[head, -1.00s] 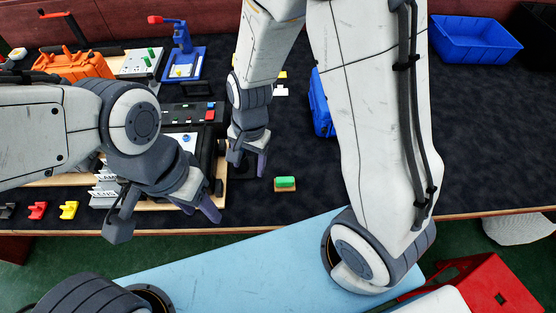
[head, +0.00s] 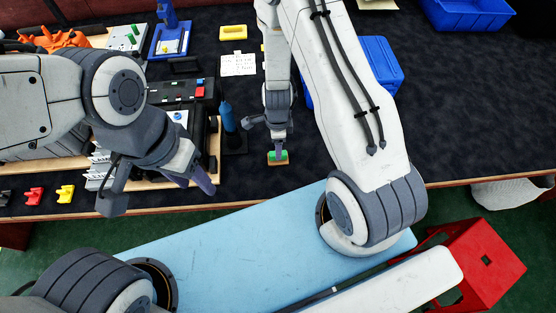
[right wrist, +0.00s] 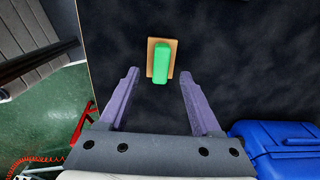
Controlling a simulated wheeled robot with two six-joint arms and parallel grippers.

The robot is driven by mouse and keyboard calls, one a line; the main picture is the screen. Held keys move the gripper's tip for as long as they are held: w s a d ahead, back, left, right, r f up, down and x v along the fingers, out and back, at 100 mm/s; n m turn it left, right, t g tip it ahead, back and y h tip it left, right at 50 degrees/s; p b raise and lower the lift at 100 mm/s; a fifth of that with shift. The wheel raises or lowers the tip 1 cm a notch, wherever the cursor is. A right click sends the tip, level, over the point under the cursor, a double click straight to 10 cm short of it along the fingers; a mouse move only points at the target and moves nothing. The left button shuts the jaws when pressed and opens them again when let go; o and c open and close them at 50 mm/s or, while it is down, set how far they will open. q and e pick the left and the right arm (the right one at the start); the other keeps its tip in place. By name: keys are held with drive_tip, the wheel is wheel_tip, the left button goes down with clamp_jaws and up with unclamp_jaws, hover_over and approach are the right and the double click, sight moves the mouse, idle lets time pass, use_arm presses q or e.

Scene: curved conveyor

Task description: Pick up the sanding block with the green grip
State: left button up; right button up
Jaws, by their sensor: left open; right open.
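The sanding block (head: 271,162) has a tan base and a green grip; it lies on the dark tabletop near its front edge. In the right wrist view the sanding block (right wrist: 161,62) is ahead of and between the fingertips, its green grip running lengthwise between them. My right gripper (head: 280,146) is open above the block and partly hides it; its two purple fingers (right wrist: 159,76) are spread with nothing between them that I can see held. My left gripper (head: 195,182) is open and empty, left of the block over the front edge of the table.
A dark blue bottle (head: 227,117) on a black base stands left of the right gripper. A blue case (head: 376,66) lies behind my right arm; it also shows in the right wrist view (right wrist: 285,145). Yellow (head: 66,193) and red (head: 34,196) pieces lie at the front left. Tabletop right of the block is clear.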

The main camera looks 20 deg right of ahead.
drive_tip(key=shift+d+f+b, duration=0.1)
drive_tip(key=shift+f+b, duration=2.35)
drive_tip(key=shift+f, duration=0.45)
drive_tip(key=shift+r, duration=0.1)
clamp_jaws()
